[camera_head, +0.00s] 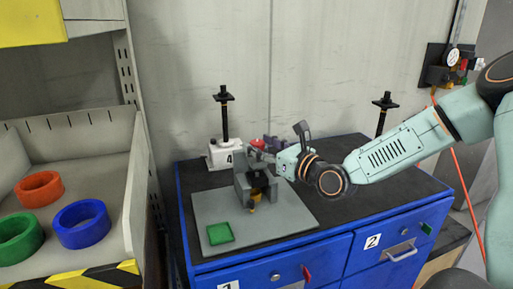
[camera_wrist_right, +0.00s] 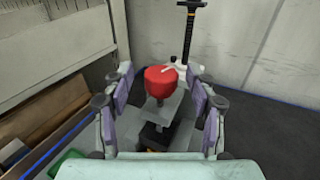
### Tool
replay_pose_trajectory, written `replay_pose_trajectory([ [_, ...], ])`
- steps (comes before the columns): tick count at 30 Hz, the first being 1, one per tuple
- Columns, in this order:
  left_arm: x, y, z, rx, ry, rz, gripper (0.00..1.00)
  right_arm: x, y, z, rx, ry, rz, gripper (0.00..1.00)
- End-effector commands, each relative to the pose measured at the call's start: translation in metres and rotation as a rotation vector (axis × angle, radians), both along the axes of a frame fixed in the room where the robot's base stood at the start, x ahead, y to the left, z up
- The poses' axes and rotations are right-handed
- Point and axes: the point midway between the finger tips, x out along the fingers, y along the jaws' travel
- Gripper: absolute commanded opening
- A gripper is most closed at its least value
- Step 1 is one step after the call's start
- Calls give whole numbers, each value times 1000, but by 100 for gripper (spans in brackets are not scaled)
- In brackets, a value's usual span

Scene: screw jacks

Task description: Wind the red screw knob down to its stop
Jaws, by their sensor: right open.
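The red screw knob (camera_wrist_right: 161,80) shows in the right wrist view, round, with a pale mark on its top. It sits on a thin stem above the grey screw jack (camera_wrist_right: 158,113). My right gripper (camera_head: 264,150) is over the jack. In the wrist view its purple-padded fingers (camera_wrist_right: 160,74) are open on both sides of the knob, with gaps. My left gripper is not in view.
A green square (camera_head: 220,234) lies on the plate's front left. A white block marked 4 (camera_head: 222,156) with a black post stands behind the jack; another black post (camera_head: 382,115) stands back right. Coloured rings (camera_head: 82,224) lie in a shelf bin at left. The dark cabinet top's right side is fairly clear.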

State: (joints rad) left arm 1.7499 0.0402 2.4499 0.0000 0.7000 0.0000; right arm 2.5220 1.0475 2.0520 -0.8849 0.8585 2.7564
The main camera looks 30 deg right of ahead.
Motion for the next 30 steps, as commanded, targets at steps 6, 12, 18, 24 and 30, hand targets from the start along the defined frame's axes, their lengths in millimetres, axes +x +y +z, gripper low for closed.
replay_pose_trajectory([
  [6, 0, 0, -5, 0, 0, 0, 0, 12, 3, 0, -3, -1, 1, 57],
  [12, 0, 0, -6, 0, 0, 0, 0, 17, 5, 1, -1, -2, 3, 57],
  [18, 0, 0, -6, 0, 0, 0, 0, 17, 5, 1, 1, -3, 2, 57],
  [24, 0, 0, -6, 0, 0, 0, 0, 17, 4, 1, 1, -3, 2, 45],
  [30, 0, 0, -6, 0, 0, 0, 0, 17, 4, 1, 1, -3, 2, 28],
])
